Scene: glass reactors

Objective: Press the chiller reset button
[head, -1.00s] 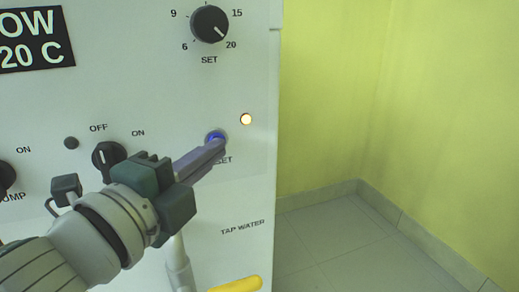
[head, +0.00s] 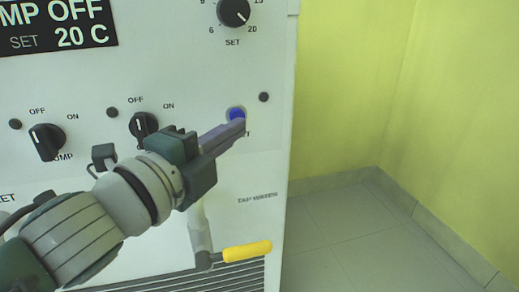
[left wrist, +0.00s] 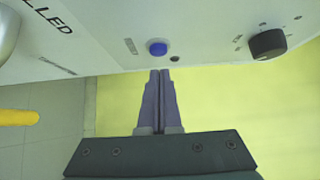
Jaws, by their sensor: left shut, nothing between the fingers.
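The blue reset button (head: 236,114) is on the pale chiller panel (head: 150,70), near its right edge. A small dark lamp (head: 264,97) sits to its upper right. My left gripper (head: 241,126) is shut and empty, its tips just in front of and below the button, partly covering the label. In the left wrist view the button (left wrist: 157,48) appears beyond the closed fingertips (left wrist: 160,71), with a small gap showing between them. My right gripper is not in view.
The display (head: 57,26) reads "MP OFF" and "SET 20 C". A set dial (head: 234,12) is above the button; two black OFF/ON knobs (head: 47,142) (head: 144,126) are to the left. A yellow-handled valve (head: 246,251) sits below. Floor (head: 345,225) is clear at right.

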